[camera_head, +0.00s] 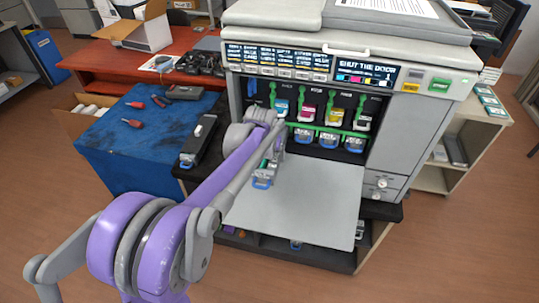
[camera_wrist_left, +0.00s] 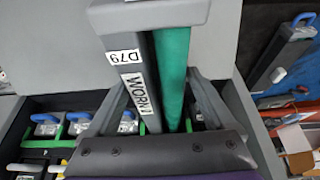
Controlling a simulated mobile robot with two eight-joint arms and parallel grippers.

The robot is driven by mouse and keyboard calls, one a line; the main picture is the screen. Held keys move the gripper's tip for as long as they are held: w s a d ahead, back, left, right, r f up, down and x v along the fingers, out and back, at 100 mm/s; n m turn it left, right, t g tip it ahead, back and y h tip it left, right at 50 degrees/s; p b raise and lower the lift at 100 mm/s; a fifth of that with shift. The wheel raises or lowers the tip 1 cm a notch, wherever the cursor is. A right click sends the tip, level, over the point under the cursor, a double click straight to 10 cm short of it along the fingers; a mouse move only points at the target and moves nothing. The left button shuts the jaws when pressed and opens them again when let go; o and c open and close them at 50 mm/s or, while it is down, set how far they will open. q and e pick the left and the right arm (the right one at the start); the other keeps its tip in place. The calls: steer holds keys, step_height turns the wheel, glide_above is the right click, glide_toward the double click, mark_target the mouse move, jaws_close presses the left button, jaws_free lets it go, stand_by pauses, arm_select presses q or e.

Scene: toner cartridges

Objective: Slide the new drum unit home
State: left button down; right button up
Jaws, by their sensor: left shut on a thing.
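My left gripper (camera_head: 270,152) is shut on a drum unit, held in front of the printer above its lowered door (camera_head: 315,205). In the left wrist view this held unit (camera_wrist_left: 175,75) has a green roller and labels reading "D79" and "WORN". Its blue handle (camera_head: 262,183) points toward the viewer in the head view. Another long dark unit (camera_head: 199,138) with a blue handle lies on the black ledge left of the printer; it also shows in the left wrist view (camera_wrist_left: 284,48). Three blue-handled units (camera_head: 328,140) sit in the printer's lower row; my arm hides its left end.
Several toner cartridges (camera_head: 320,108) stand in the upper row. The printer screen (camera_head: 361,73) reads "SHUT THE DOOR". A blue-covered table (camera_head: 135,135) with red-handled tools stands at left. A shelf (camera_head: 465,140) stands at right.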

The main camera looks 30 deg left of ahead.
mark_target(266, 164)
arm_select(q)
steer(key=shift+f, duration=0.1)
jaws_free()
steer(key=shift+s+d, duration=0.25)
steer(key=shift+s, duration=0.75)
steer(key=shift+s+d, duration=0.25)
steer(key=shift+s, duration=0.75)
arm_select(e)
steer(key=shift+f, duration=0.15)
arm_select(q)
steer(key=shift+p+v, duration=0.6)
steer(key=shift+v, duration=0.9)
steer(key=shift+s+p+v, duration=0.2)
steer(key=shift+p+v, duration=0.45)
steer(key=shift+v, duration=0.6)
steer(key=shift+s+p+v, duration=0.15)
steer(key=shift+p+v, duration=0.45)
steer(key=shift+v, duration=0.65)
steer(key=shift+d+f, duration=0.1)
steer(key=shift+f, duration=0.1)
arm_select(e)
steer(key=r, duration=0.1)
steer(key=w+r, duration=0.1)
steer(key=r, duration=0.3)
steer(key=shift+w+r, duration=0.2)
steer(key=shift+w, duration=0.2)
